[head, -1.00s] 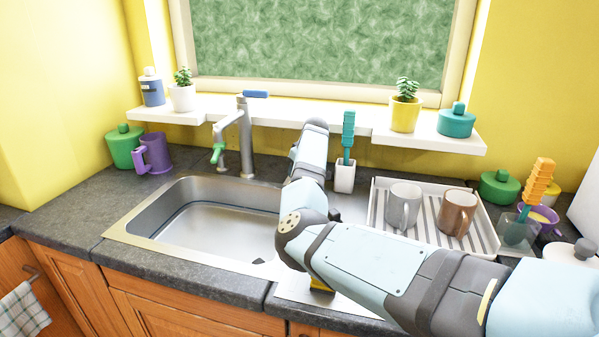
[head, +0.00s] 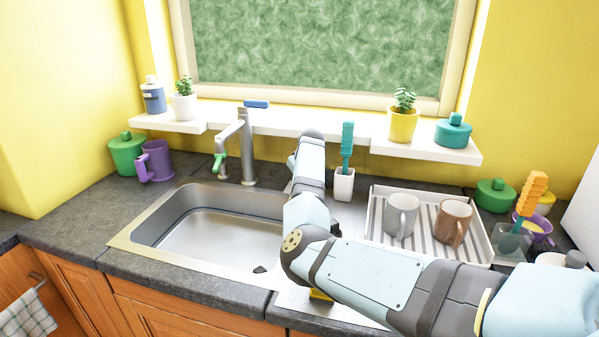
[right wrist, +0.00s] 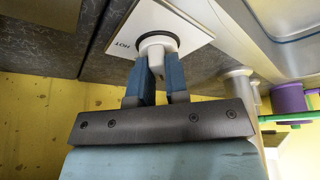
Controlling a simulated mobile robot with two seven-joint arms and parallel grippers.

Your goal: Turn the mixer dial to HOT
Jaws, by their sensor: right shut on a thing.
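The mixer dial's pale knob (right wrist: 158,43) shows in the right wrist view. It sits in a dark ring on a white plate (right wrist: 185,22). The word HOT is printed on the plate, left of the knob in that view. My right gripper (right wrist: 158,66) has its two blue fingers closed on the knob, one on each side. Which way the knob points is unclear. In the head view my right arm reaches from the right toward the back wall and hides the dial and gripper. My left gripper is not in view.
A sink (head: 215,232) with a tap (head: 246,150) lies left of my arm. A white brush holder (head: 344,185) stands close to its right. A drying rack (head: 376,215) holds a grey mug (head: 400,215) and brown mug (head: 453,222). A shelf (head: 300,122) runs above.

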